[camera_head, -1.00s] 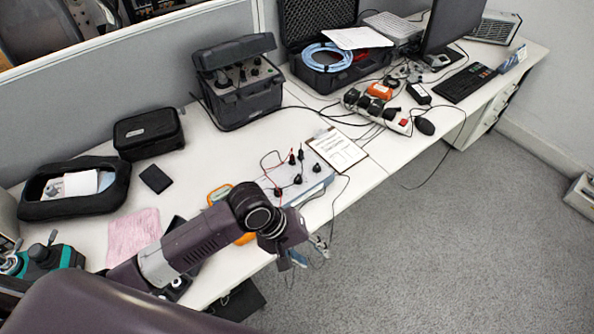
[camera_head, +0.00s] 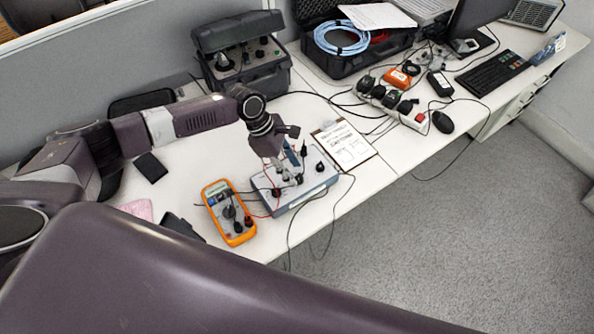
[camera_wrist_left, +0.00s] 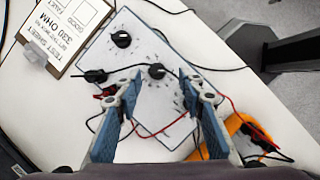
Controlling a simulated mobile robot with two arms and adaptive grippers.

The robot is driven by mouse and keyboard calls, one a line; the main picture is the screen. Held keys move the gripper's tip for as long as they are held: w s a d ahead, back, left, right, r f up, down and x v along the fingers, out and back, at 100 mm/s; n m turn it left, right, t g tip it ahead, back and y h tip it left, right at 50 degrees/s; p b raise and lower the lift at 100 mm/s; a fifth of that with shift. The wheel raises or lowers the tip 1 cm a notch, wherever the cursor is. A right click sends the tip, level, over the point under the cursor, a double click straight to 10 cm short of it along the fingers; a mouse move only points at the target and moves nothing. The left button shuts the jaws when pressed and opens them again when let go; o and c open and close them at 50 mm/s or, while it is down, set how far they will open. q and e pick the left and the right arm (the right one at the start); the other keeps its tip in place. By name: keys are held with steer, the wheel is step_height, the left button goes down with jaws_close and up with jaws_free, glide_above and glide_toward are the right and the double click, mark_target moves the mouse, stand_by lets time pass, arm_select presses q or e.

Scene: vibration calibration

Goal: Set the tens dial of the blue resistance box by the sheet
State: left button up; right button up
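The resistance box (camera_head: 318,188), a low pale grey-blue case with black knobs and leads on top, sits near the table's front edge. Its pale top panel (camera_wrist_left: 160,112) fills the middle of the left wrist view. My left gripper (camera_head: 296,157) is above the box, pointing down. In the left wrist view its two fingers (camera_wrist_left: 160,84) are apart, with one black dial (camera_wrist_left: 157,71) showing between and just beyond the tips; contact cannot be told. Another black dial (camera_wrist_left: 121,39) is farther off. My right gripper is out of view.
An orange multimeter (camera_head: 229,212) lies left of the box, with red and black leads running between them. A power strip (camera_head: 392,103) and a dark open instrument case (camera_head: 243,60) are behind. A cable crosses over the box top in the wrist view.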

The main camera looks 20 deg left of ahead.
mark_target(298, 177)
arm_select(q)
steer(key=x, duration=0.2)
steer(key=shift+w+d+f, duration=0.1)
steer(key=shift+w+f, duration=0.15)
steer(key=shift+f, duration=0.1)
steer(key=shift+d+f, duration=0.15)
steer(key=shift+f, duration=0.3)
jaws_close()
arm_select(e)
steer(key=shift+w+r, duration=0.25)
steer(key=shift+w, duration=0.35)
